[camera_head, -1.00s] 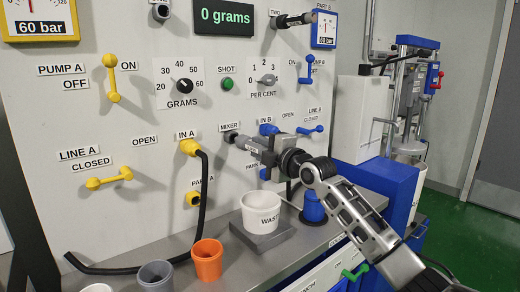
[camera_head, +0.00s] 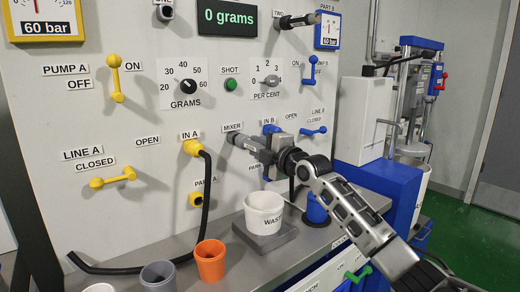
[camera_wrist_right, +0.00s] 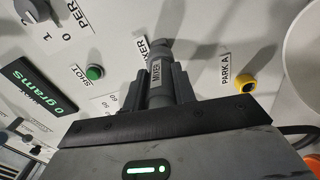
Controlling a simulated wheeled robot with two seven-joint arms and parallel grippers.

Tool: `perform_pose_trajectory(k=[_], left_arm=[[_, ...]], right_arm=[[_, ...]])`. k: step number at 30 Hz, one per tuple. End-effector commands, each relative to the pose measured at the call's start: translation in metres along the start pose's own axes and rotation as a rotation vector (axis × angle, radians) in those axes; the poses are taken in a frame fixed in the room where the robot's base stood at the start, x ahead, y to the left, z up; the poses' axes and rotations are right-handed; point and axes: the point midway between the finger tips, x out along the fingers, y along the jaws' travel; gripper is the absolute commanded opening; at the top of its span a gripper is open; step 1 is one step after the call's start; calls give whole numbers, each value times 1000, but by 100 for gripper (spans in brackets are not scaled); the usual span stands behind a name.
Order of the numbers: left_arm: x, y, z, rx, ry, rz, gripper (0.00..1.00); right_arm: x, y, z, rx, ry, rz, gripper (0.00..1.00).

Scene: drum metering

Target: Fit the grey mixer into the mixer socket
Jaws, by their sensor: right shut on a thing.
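The grey mixer (camera_head: 247,142) is held level against the front of the panel by my right gripper (camera_head: 272,151), which is shut on it. In the right wrist view the mixer (camera_wrist_right: 168,82) shows its label between the gripper fingers (camera_wrist_right: 160,92). The mixer's far end is at the mixer socket, just below the panel's MIXER label (camera_head: 232,127). The mixer hides the socket, so I cannot tell how deep the end sits in it. My left gripper is not in view.
A yellow IN A fitting (camera_head: 192,147) with a black hose is to the left. The blue IN B fitting (camera_head: 270,129) is close beside the gripper. A white waste cup (camera_head: 263,212) stands below, with an orange cup (camera_head: 210,261) and a grey cup (camera_head: 158,276) nearer.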

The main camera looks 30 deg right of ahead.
Motion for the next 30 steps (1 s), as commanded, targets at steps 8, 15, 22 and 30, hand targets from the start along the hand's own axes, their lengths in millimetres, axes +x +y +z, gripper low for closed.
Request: perform_pose_trajectory(k=[8,15,22,30], left_arm=[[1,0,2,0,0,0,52],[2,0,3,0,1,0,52],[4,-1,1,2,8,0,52],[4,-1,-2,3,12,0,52]], right_arm=[[7,0,0,2,1,1,0],[13,0,0,1,1,1,0],[19,0,0,0,1,1,0],[18,0,0,0,1,0,52]])
